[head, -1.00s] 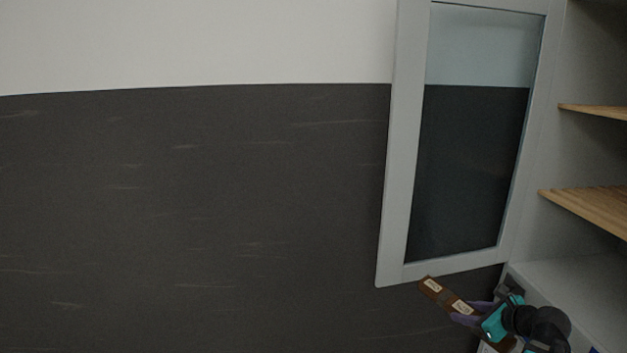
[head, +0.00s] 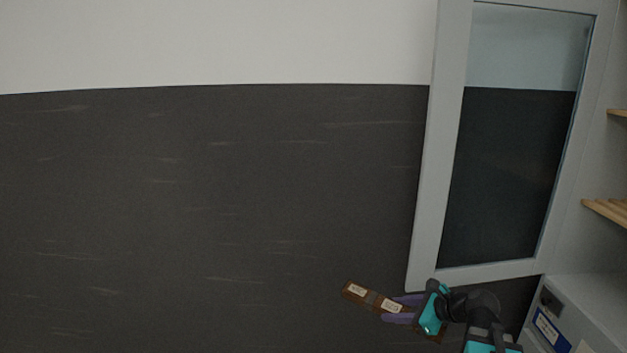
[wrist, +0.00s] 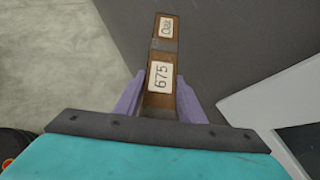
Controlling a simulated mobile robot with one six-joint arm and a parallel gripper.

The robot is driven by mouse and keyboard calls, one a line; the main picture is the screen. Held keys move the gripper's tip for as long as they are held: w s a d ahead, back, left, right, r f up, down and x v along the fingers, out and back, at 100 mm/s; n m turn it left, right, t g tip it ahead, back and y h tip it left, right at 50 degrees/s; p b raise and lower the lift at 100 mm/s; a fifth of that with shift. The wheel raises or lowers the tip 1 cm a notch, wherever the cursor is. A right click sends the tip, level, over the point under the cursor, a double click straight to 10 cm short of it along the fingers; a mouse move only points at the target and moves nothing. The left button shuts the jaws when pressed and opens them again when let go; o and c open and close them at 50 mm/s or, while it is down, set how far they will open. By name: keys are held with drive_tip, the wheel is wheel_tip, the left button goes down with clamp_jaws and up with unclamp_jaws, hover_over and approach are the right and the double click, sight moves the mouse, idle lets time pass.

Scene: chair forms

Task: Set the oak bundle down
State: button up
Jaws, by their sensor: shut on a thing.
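The oak bundle (head: 372,297) is a narrow brown wooden piece with pale labels. In the wrist view (wrist: 166,50) its labels read "Oak" and "675". My gripper (head: 398,309) is shut on it near the "675" label. In the wrist view the purple fingers (wrist: 160,95) press on both sides, and the bundle points away from the palm. In the head view it is held in front of the dark wall, low and right of centre. The near end of the bundle is partly hidden by my gripper.
A grey cabinet (head: 600,312) with wooden shelves (head: 608,211) stands at the right. Its glass-paned door (head: 424,225) hangs open just above my gripper. The dark wall area (head: 200,210) to the left is bare. No setting-down surface is clear under the bundle.

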sight(379, 311)
drive_tip(key=shift+n+g+y, duration=0.5)
drive_tip(key=shift+n, duration=0.4)
drive_tip(key=a, duration=0.5)
drive_tip(key=shift+s, duration=0.35)
drive_tip(key=shift+s+a+n+g, duration=0.3)
drive_tip(key=shift+s+n, duration=0.1)
drive_tip(key=shift+s, duration=0.05)
drive_tip(key=shift+r, duration=0.15)
wheel_tip(379, 311, up, 16)
drive_tip(key=p, duration=1.6)
